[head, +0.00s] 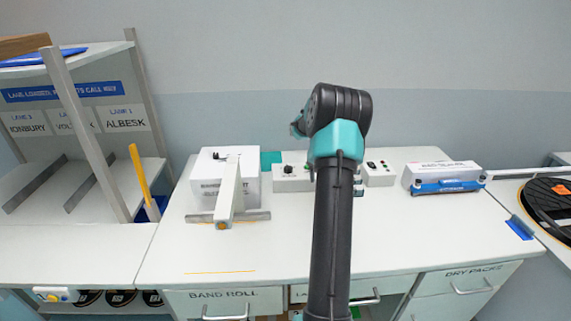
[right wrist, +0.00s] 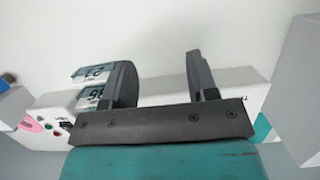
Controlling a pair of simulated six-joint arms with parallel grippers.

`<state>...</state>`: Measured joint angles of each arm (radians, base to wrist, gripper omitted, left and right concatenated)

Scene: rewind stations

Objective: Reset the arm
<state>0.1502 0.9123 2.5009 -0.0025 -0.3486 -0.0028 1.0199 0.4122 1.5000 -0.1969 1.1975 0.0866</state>
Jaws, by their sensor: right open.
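A white machine (head: 213,181) stands left of centre on the bench, with a long white arm (head: 228,195) reaching from its top toward the front. The arm ends in an orange tip (head: 222,226), near a grey bar (head: 201,218). My right gripper (right wrist: 158,75) is open, with nothing between its fingers in the right wrist view. Behind its fingers is a pale control box with small displays (right wrist: 92,72). In the head view my dark forearm and wrist hide the right gripper's fingers. My left gripper is in neither view.
Control boxes (head: 292,178) stand along the bench back, partly behind my arm. A white and blue sealer (head: 442,177) is at the right, beyond it a black reel (head: 550,200). A lane rack (head: 90,125) with a yellow stick (head: 140,175) is at the left. The bench front is clear.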

